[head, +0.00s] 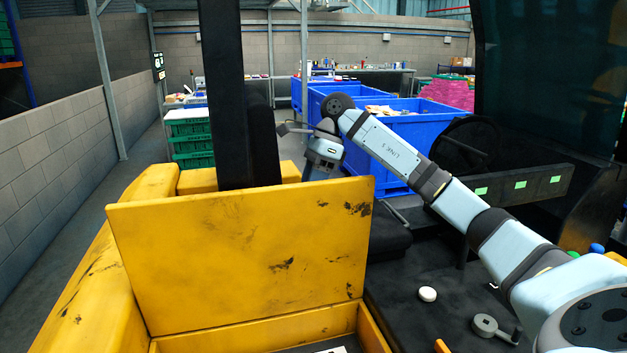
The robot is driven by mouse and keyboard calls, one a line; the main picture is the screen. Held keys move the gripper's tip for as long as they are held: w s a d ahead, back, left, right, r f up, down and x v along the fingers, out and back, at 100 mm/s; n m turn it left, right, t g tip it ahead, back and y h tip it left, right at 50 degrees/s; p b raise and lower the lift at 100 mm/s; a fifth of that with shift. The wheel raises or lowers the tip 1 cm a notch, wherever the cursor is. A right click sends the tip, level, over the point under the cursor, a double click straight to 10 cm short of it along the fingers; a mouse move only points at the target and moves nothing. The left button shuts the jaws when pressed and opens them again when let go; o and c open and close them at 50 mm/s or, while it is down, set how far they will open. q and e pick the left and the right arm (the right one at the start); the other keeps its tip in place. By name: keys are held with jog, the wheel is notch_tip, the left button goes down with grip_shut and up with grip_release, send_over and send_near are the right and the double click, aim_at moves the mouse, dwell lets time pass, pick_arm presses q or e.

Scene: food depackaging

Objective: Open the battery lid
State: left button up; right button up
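The yellow battery lid (240,255) stands raised in the head view, close to upright, with scuffs and dark scratches on its face. Below it is the yellow battery box (262,332), its top open along the lower edge of the view. My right gripper (318,160) is just behind the lid's top edge, near its upper right part. Its fingertips are small and partly hidden there, so I cannot tell whether they touch the lid or are open. My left gripper is not in view.
A black mast (235,90) rises behind the lid. A dark console (410,310) with a white round knob (427,294) and a grey lever (495,328) lies to the right. A steering wheel (462,145) and blue crates (400,125) stand farther back.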

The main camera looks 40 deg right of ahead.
aim_at(327, 203)
grip_shut()
jog(key=shift+s+f+b, duration=0.1)
jog(key=shift+s+b, duration=0.1)
jog(key=shift+b, duration=0.15)
jog(key=s+a+t+b, duration=0.1)
jog(key=s+b, duration=0.1)
jog(key=s+a+t+h+b, duration=0.1)
jog(key=s+a+b, duration=0.1)
jog(key=s+b, duration=0.1)
jog(key=s+a+b, duration=0.1)
jog(key=s+b, duration=0.1)
jog(key=s, duration=0.1)
jog(key=shift+s+a+f+n+t+h+b, duration=0.1)
jog(key=shift+a+f+n+t+h+b, duration=0.2)
jog(key=shift+a+t, duration=0.1)
jog(key=shift+s+a+r, duration=0.15)
jog(key=shift+s+a, duration=0.05)
jog(key=shift+s, duration=0.2)
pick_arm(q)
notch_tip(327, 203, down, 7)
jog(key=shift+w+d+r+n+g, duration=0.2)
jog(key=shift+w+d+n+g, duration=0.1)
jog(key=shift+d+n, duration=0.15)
pick_arm(e)
jog(key=shift+o, duration=0.8)
grip_release()
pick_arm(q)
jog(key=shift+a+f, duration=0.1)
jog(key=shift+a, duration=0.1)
